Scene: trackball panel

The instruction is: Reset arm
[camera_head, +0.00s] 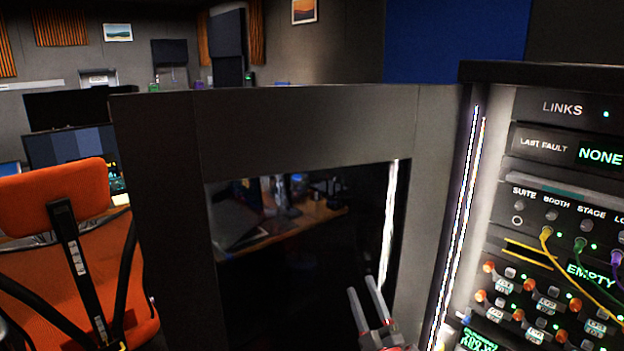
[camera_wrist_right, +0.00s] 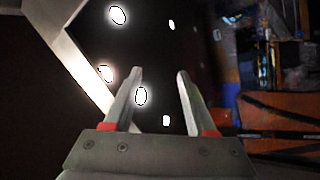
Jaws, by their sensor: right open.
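My right gripper (camera_head: 366,305) shows at the bottom of the head view, in front of the dark glass pane of a grey panel. Its two pale fingers point up and stand apart, with nothing between them. In the right wrist view the same gripper (camera_wrist_right: 158,75) is open and empty, with red pads at the finger bases. My left gripper is not in view. No trackball can be made out in these frames.
A rack (camera_head: 570,130) with LINKS and NONE labels, knobs and coloured cables stands at the right. The grey panel (camera_head: 300,125) with its dark glass (camera_head: 300,270) fills the middle. An orange chair (camera_head: 65,195) stands at the left, before monitors (camera_head: 70,145).

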